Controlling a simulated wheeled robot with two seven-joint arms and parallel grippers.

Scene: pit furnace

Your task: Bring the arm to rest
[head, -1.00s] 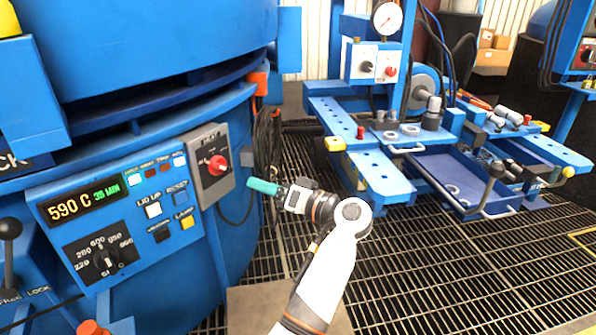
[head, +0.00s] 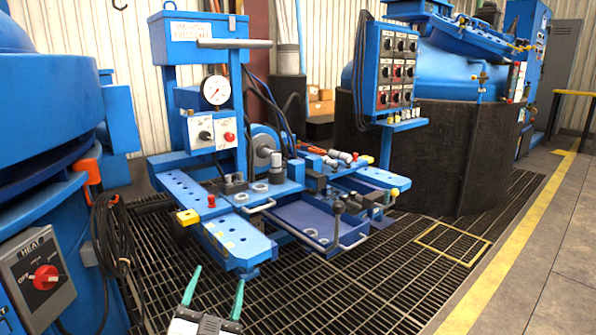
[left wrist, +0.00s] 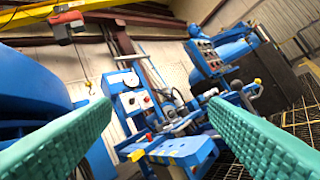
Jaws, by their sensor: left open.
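My left gripper (head: 214,293) shows at the bottom of the head view, with its two green fingers apart and nothing between them. It is raised over the grating, in front of the blue workbench. In the left wrist view the green fingers (left wrist: 160,125) stand wide apart at both sides, and the bench shows in the gap between them. My right gripper is in neither view. The rest of my left arm is outside the head view.
The blue furnace with its red heat switch (head: 46,277) stands at the left. The blue workbench (head: 235,240) with a gauge (head: 216,90) stands ahead. A switch panel (head: 397,68) and a dark round pit wall (head: 455,155) are behind. Open grating (head: 350,290) lies at the front right.

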